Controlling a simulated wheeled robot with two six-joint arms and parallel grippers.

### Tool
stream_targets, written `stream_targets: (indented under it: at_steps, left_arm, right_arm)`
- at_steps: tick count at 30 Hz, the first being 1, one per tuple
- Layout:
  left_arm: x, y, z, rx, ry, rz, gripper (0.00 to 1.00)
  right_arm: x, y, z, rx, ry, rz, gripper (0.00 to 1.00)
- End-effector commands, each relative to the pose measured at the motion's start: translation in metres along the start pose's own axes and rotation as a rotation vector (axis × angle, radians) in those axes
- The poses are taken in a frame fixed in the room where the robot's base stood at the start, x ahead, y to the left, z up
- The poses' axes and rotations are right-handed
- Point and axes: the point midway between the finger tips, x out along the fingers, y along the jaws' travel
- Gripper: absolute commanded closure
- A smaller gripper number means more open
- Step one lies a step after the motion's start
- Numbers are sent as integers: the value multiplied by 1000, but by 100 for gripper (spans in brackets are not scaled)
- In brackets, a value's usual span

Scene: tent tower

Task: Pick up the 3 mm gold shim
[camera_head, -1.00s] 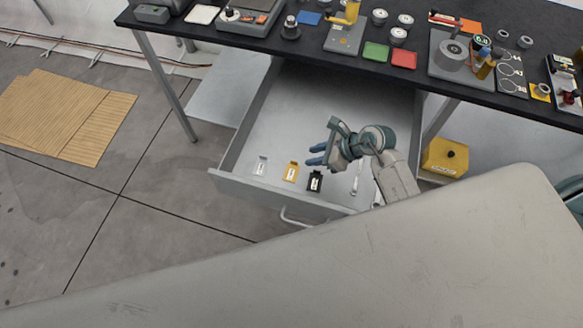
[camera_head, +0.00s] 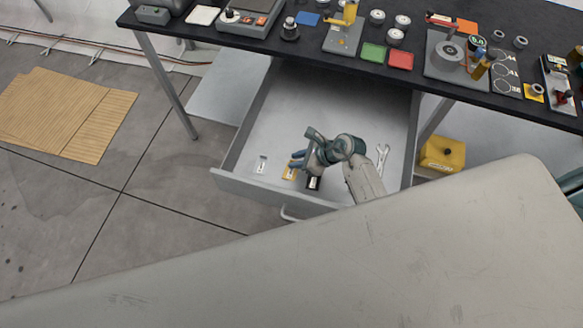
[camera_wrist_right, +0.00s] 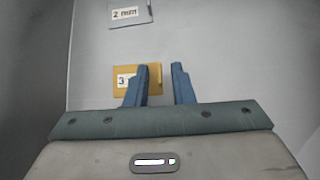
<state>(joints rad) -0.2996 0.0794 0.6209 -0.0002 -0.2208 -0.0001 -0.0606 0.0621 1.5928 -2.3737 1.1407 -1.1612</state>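The gold shim (camera_head: 290,173) lies flat in the open drawer, in the middle of a row of three shims. In the right wrist view the gold shim (camera_wrist_right: 122,72) carries a white label with a "3"; the rest of the label is hidden by a finger. My right gripper (camera_head: 293,160) is over it in the head view. In the right wrist view the fingers of my right gripper (camera_wrist_right: 163,72) are apart and empty, with the left finger overlapping the shim's right part. I cannot tell the height gap. My left gripper is not in view.
A silver shim (camera_head: 261,164) marked "2 mm" lies to the left, a black shim (camera_head: 313,183) to the right. The grey drawer (camera_head: 255,184) has raised walls around them. A wrench (camera_head: 382,157) lies further right. The black workbench (camera_head: 290,48) overhangs the drawer's back.

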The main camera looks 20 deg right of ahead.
Motion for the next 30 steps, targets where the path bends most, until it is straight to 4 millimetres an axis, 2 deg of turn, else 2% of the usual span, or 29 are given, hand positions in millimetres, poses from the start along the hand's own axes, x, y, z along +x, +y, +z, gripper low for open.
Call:
stream_targets:
  at_steps: [1,3,17,23,30]
  left_arm:
    - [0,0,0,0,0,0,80]
    - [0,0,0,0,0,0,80]
    - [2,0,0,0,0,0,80]
    - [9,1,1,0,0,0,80]
    - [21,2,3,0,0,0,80]
  right_arm:
    - [0,0,0,0,0,0,89]
    - [0,0,0,0,0,0,100]
    - [-3,0,3,-1,-1,-1,100]
    - [-20,0,20,-3,-2,-2,100]
    - [-54,0,54,-4,-2,-3,100]
